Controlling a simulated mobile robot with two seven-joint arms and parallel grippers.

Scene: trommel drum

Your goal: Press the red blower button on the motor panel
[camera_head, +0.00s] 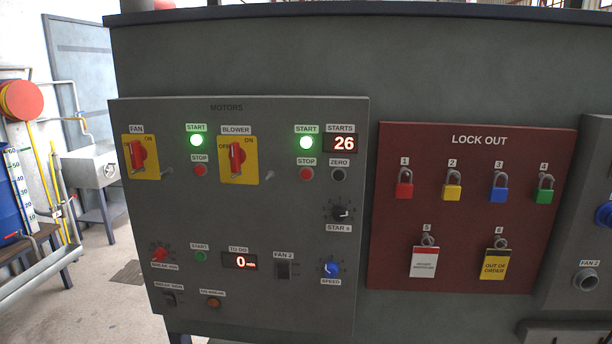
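The grey motor panel (230,310), labelled MOTORS, fills the left and middle of the head view. The red blower STOP button (307,174) is a small round button right of the BLOWER switch (237,160). It sits directly under the blower START button (307,142), which glows green. The similar red fan STOP button (200,170) is further left, under the fan START button (197,140), which also glows green. Neither of my grippers shows in the head view, and nothing covers the buttons.
The STARTS display (341,144) reads 26, with the black ZERO button (339,175) beneath it. Short pegs stick out beside the yellow-backed switches. The red LOCK OUT board (390,240) with padlocks is at the right. A sink (92,165) stands at the left.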

